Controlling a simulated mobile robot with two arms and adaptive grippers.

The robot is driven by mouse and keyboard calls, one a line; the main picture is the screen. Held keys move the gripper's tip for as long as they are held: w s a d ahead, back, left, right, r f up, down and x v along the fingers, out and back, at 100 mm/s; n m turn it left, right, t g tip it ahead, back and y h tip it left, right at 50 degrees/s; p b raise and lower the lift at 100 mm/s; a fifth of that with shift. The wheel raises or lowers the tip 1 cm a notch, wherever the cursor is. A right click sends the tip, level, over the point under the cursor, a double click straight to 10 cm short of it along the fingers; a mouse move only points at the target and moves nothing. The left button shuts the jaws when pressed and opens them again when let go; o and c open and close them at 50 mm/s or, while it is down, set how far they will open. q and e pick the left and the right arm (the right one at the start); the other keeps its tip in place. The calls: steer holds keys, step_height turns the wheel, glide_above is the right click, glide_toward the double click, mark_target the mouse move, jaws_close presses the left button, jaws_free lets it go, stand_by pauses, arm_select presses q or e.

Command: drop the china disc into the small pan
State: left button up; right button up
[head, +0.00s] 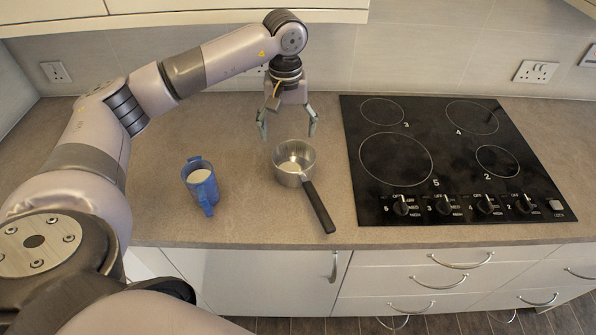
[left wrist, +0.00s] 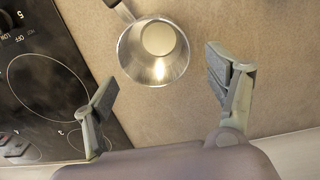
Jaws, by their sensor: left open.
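The small pan (head: 307,157) is a steel saucepan with a black handle (head: 318,206). It stands upright on the counter, left of the hob. A pale round disc (head: 290,167), which looks like the china disc, lies flat inside it. In the left wrist view the disc (left wrist: 158,38) shows within the shiny pan wall (left wrist: 132,60). My left gripper (head: 288,128) points down above the counter, at the back of the pan. Its fingers are wide apart and nothing is between them. They are clear of the pan and disc. My right gripper is out of view.
A blue mug (head: 203,188) with a pale inside stands left of the pan. The black hob (head: 450,150) with its knobs lies to the right. Wall cabinets (head: 180,18) hang above the back. The counter around the pan is otherwise bare.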

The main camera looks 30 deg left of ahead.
arm_select(q)
step_height(320, 180, up, 12)
stand_by(0.6)
steer(key=shift+f, duration=0.1)
stand_by(0.4)
